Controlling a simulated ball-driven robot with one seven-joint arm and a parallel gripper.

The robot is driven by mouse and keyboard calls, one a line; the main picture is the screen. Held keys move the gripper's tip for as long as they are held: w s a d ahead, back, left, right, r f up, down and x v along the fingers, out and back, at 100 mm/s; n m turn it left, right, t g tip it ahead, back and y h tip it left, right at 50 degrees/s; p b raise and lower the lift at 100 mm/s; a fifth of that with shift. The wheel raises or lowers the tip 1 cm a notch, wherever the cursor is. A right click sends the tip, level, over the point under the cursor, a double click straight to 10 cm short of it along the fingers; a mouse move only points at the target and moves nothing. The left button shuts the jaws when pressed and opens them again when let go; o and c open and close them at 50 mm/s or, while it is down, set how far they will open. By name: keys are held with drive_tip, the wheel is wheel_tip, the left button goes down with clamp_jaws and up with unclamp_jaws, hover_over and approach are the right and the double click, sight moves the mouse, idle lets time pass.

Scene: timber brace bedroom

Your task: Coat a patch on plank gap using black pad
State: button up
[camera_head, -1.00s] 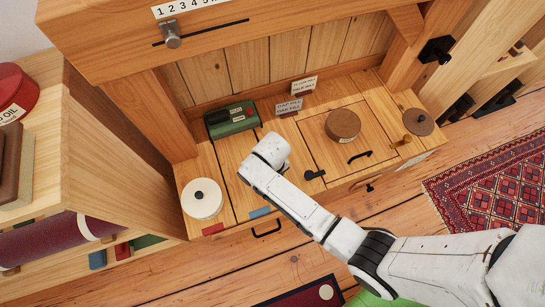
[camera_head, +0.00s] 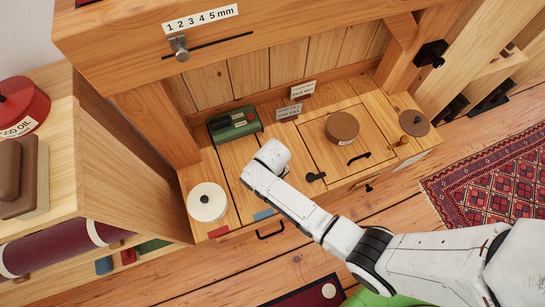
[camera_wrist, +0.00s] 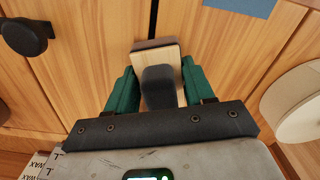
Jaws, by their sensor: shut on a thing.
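In the wrist view my gripper (camera_wrist: 159,72) has its two green fingers on either side of a pale wooden block with a rounded dark grey grip (camera_wrist: 158,92), and is shut on it. I take this as the black pad; a dark layer shows along its edge, but its underside is hidden. The plank gap (camera_wrist: 153,18) is a dark line between bench boards, running to the block and hidden beneath it. I cannot tell if the pad touches the boards. In the head view my wrist is over the left part of the bench (camera_head: 236,170); the fingers and pad are hidden.
A green device (camera_head: 233,122) stands behind my wrist, and a white roll (camera_head: 207,202) to its left. Red (camera_head: 219,231) and blue (camera_head: 263,215) strips lie at the front edge. A black knob (camera_head: 316,177) and brown round block (camera_head: 341,127) are to the right.

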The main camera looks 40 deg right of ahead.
drive_tip(key=r+p, duration=0.1)
drive_tip(key=r, duration=0.1)
drive_tip(key=r+p, duration=0.1)
drive_tip(key=p, duration=0.1)
drive_tip(key=shift+a+r, duration=0.2)
drive_tip(key=shift+r, duration=0.2)
wheel_tip(320, 180, up, 4)
drive_tip(key=p, duration=0.4)
drive_tip(key=shift+r, duration=0.15)
